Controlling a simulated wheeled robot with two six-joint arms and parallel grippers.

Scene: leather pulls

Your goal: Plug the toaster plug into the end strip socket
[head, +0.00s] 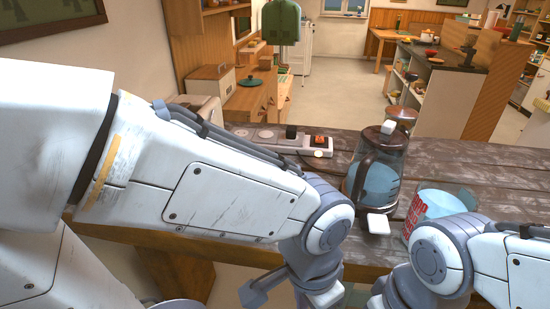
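A power strip (275,139) lies along the far side of the wooden table, partly behind my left arm. Round sockets show on its left part, a black plug-like block (291,131) sits on it, and a red switch (319,140) is near its right end. A white block (378,222), possibly a plug, is near the table's front edge below the kettle. I cannot tell which is the toaster plug; no toaster is clearly visible. My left gripper (296,290) points down at the front edge, its fingers partly seen. My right gripper (388,298) is low at the bottom, mostly hidden by its wrist.
A glass kettle (378,176) with blue contents stands right of the strip. A pale blue container (436,205) with red lettering stands near my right wrist. The wooden table (500,172) is bare at the right. A pale object (204,110) is partly hidden behind my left arm.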

